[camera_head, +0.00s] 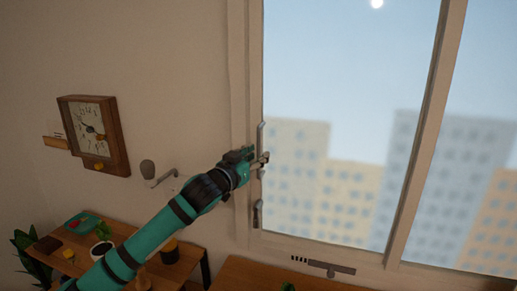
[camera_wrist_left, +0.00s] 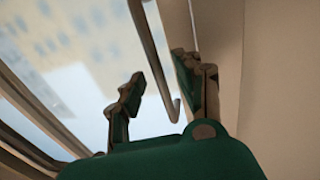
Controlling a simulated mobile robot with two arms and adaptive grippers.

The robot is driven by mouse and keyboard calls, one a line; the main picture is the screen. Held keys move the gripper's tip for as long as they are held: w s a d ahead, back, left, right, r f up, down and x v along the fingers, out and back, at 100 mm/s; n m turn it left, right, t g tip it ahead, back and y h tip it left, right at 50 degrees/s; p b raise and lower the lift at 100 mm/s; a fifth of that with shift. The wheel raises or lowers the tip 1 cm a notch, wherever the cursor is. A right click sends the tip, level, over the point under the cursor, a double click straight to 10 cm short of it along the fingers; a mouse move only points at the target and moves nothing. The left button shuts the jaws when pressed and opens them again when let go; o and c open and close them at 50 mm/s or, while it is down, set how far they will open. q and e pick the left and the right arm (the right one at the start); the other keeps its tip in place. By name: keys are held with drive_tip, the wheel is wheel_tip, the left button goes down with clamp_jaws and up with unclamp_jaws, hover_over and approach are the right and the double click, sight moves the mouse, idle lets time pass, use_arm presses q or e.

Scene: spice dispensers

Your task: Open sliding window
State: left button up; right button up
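The sliding window (camera_head: 416,145) fills the right of the head view, with its left pane's frame against the wall-side jamb. A slim vertical handle (camera_head: 261,137) sits at that pane's left edge; it also shows in the left wrist view (camera_wrist_left: 157,60) as a rod with a hooked lower end. My left gripper (camera_head: 262,160) is at the handle's lower part. In the left wrist view its two fingers (camera_wrist_left: 158,92) are spread, with the handle's end between them and gaps on both sides. My right gripper is not in view.
A wooden clock (camera_head: 119,136) and a grey wall hook (camera_head: 149,171) are on the wall at left. Below are a wooden table (camera_head: 190,255) with small items and a plant (camera_head: 32,254). Another wooden surface (camera_head: 240,276) lies under the window. The wall around the gripper is clear.

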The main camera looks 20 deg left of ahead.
use_arm(q)
drive_tip(key=shift+x, duration=0.8)
drive_tip(key=shift+c, duration=0.2)
clamp_jaws()
drive_tip(key=shift+f, duration=0.1)
